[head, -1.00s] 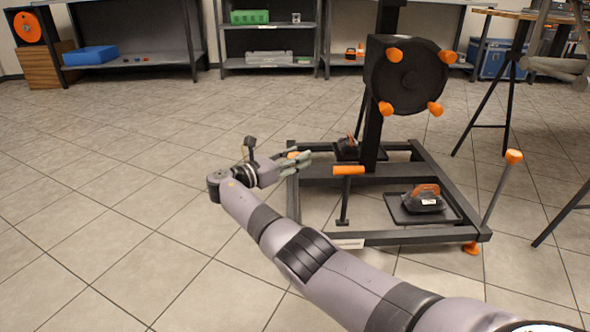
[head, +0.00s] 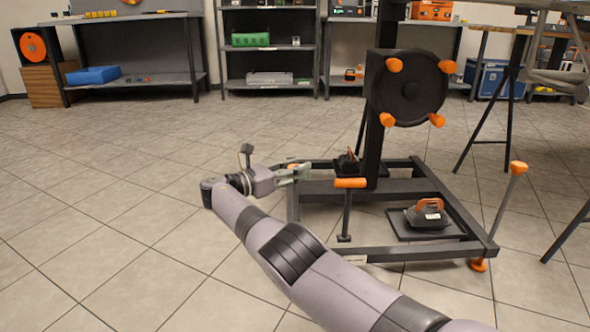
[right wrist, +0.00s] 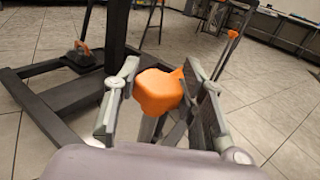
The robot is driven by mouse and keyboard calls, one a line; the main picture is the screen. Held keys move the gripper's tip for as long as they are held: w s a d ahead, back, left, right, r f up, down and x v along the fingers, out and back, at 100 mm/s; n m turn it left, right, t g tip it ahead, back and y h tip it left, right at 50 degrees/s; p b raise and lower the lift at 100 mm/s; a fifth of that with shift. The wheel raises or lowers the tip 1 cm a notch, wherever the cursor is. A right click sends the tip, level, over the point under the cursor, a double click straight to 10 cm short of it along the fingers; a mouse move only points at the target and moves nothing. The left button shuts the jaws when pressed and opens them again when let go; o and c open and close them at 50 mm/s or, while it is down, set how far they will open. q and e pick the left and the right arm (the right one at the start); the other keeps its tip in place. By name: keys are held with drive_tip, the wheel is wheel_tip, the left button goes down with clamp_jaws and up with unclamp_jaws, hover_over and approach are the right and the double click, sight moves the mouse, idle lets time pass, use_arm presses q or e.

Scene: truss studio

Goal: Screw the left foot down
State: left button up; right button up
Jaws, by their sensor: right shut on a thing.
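The left foot's orange knob (right wrist: 158,92) sits between the two fingers of my right gripper (right wrist: 160,100) in the right wrist view, on a pale rod running down below it. My right gripper also shows in the head view (head: 298,173), at the left corner of the black frame, shut on the knob. There the fingers hide most of the knob and only a sliver of orange shows. The foot's lower end is hidden. My left gripper is not in view.
The black frame (head: 400,252) carries a round black plate (head: 408,85) with orange knobs. An orange-topped handle (head: 350,183) stands close right of my gripper. Another orange-topped rod (head: 518,168) rises at the right corner. The floor left of the frame is clear.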

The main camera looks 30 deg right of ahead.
drive_tip(key=o, duration=1.1)
drive_tip(key=shift+d, duration=0.1)
wheel_tip(320, 180, up, 10)
